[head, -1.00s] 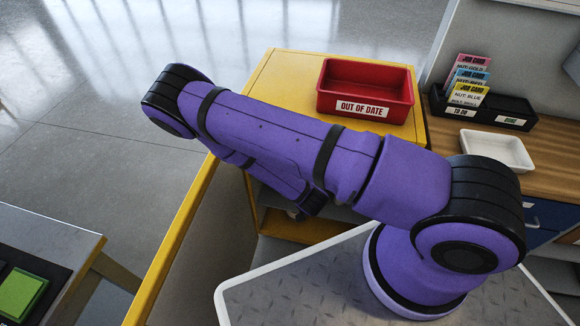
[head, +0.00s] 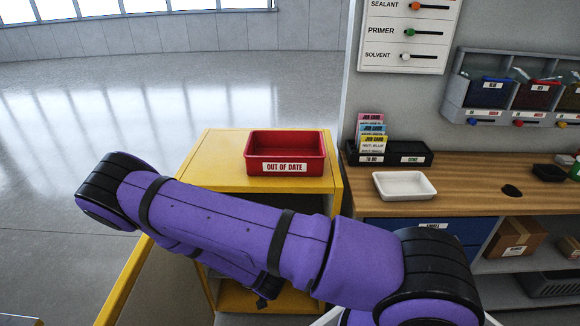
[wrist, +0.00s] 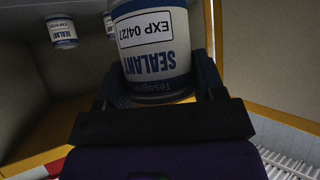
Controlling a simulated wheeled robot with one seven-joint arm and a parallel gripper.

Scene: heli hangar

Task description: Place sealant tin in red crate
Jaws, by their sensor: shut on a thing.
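The red crate (head: 315,165), labelled OUT OF DATE, stands empty on top of the yellow cabinet (head: 212,160) in the head view. In the wrist view my gripper (wrist: 158,95) is shut on a white and blue sealant tin (wrist: 152,45), its label reading SEALANT, EXP 04/27 upside down. Two more tins, one labelled SEALANT (wrist: 61,31) and one cut off (wrist: 108,22), show at the upper left of the wrist view, apart from the held one. In the head view my arm crosses in front of the cabinet, and the held tin cannot be made out.
Right of the cabinet, a wooden workbench (head: 470,190) holds a white tray (head: 404,185) and a black holder with job cards (head: 390,157). Parts bins (head: 490,95) hang on the wall. A yellow rail (head: 125,285) runs at lower left. Open floor lies left.

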